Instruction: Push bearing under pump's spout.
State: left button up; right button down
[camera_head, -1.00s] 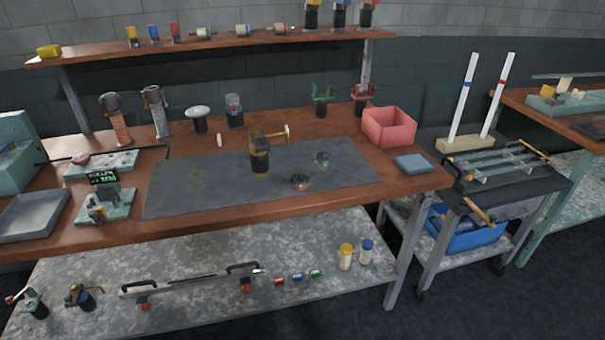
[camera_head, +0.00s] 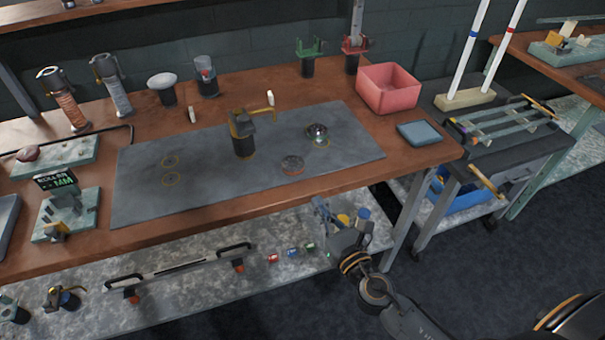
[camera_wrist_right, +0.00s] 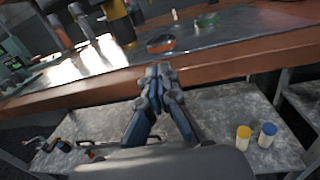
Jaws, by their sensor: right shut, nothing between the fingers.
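The pump (camera_head: 243,138), a black cylinder with a brass top, stands upright on the dark mat (camera_head: 215,190). Its brass spout (camera_head: 264,112) points right. Two small round pieces lie on the mat to its right. The nearer is a flat dark disc (camera_head: 292,165) with a reddish rim, orange in the wrist view (camera_wrist_right: 161,43). I cannot tell which is the bearing. My right gripper (camera_head: 318,203) is shut and empty, in front of the table edge; its fingertips (camera_wrist_right: 158,70) touch neither piece.
A pink bin (camera_head: 388,88) and a blue-grey pad (camera_head: 425,132) are on the table's right. Jars and canisters stand behind the mat. A lower shelf (camera_head: 200,300) holds a long handled bar and bottles. The mat's left part is clear except for painted rings.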

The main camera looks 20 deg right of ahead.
aim_at(298, 172)
jog(key=w, duration=0.6)
jog(key=w+a+p, duration=0.1)
jog(key=w, duration=0.2)
jog(key=shift+w+a, duration=0.1)
jog(key=shift+w, duration=0.25)
pick_arm(q)
jog(key=shift+w+r, duration=0.8)
jog(key=shift+r, duration=0.05)
jog(key=shift+s, duration=0.15)
pick_arm(e)
jog(key=shift+w, duration=0.1)
jog(key=shift+w+a+f, duration=0.1)
jog(key=shift+w+a, duration=0.1)
jog(key=shift+w, duration=1.4)
pick_arm(q)
jog(key=shift+s+f, duration=0.1)
